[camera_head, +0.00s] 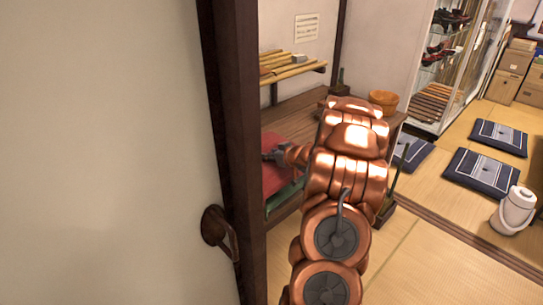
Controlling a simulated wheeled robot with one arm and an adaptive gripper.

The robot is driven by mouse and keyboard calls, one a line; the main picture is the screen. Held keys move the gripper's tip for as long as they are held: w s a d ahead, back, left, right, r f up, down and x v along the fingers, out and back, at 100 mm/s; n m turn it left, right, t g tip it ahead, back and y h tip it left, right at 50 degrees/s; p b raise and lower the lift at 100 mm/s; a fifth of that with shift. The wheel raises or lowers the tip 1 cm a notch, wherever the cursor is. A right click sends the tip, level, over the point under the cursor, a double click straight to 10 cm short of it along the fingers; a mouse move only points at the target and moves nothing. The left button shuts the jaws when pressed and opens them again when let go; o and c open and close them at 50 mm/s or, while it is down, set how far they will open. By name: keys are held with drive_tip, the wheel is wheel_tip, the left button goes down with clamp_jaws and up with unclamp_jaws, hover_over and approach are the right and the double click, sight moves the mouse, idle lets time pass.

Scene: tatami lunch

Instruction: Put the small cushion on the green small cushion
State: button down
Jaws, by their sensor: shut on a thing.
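A red small cushion (277,177) shows just right of the dark door post, on the wooden bench. A green small cushion (286,194) shows as a strip below and beside the red one. The red cushion appears to lie over the green one; whether they touch fully is hard to tell. My gripper (270,156) is at the red cushion's upper right part and is shut on it. The fingertips are small in view. The post hides the left side of both cushions, and my copper arm covers the area to their right.
The dark post (236,150) and a pale wall stand close on the left. A brown bowl (383,101) sits at the bench's far right. Navy floor cushions (483,172) and a white pot (514,211) are on the tatami at right.

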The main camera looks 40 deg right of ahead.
drive_tip(key=shift+f, duration=0.1)
drive_tip(key=c, duration=0.7)
unclamp_jaws()
drive_tip(key=v, duration=1.2)
